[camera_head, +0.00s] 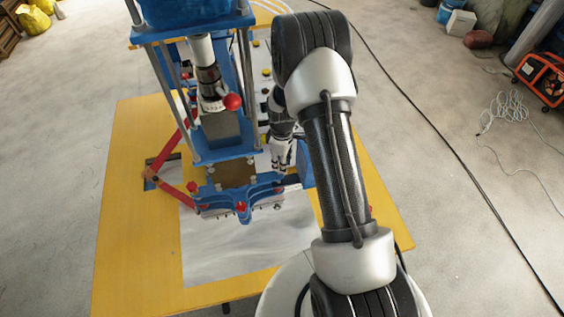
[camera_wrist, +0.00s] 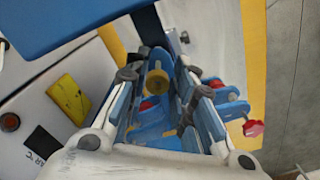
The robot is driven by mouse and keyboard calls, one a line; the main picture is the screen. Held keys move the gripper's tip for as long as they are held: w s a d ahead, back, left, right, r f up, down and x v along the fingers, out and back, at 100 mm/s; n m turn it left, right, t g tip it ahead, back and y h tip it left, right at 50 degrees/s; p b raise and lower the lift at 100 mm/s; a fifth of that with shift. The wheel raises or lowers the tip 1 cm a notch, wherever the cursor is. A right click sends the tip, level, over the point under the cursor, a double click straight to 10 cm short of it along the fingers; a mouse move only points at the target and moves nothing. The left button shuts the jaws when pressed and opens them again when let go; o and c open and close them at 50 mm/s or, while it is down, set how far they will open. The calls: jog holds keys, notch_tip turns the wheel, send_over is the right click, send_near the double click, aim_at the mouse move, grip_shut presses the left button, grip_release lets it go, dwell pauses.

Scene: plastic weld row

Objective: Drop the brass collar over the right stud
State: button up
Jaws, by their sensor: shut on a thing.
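My gripper (camera_head: 281,162) is beside the right side of a blue press, low over the work table, and points downward. In the wrist view its two fingers (camera_wrist: 166,82) stand on either side of a round brass piece, which looks like the brass collar (camera_wrist: 157,81). The gripper is shut on it, though the contact is partly hidden. Blue machine parts and red bolt heads show behind and around the collar. The collar cannot be made out in the head view. I cannot pick out the right stud in either view; the gripper and the blue parts crowd that area.
The blue press (camera_head: 239,188) stands on a yellow table (camera_head: 130,215), with upright columns, red levers and a red ball knob (camera_head: 232,102) close to my gripper. A bare metal sheet (camera_head: 245,250) lies in front. A yellow block (camera_wrist: 69,98) shows left in the wrist view.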

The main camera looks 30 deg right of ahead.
aim_at(282, 175)
jog(key=shift+f, duration=0.1)
dwell(0.4)
jog(key=shift+f+b, duration=0.9)
jog(key=shift+b, duration=0.1)
jog(key=shift+f+b, duration=0.1)
jog(key=shift+b, duration=0.2)
jog(key=shift+f+b, duration=0.75)
jog(key=shift+f, duration=0.05)
jog(key=shift+f+b, duration=0.4)
jog(key=shift+b, duration=0.25)
dwell(1.3)
jog(key=o, duration=1)
jog(key=shift+o, duration=0.6)
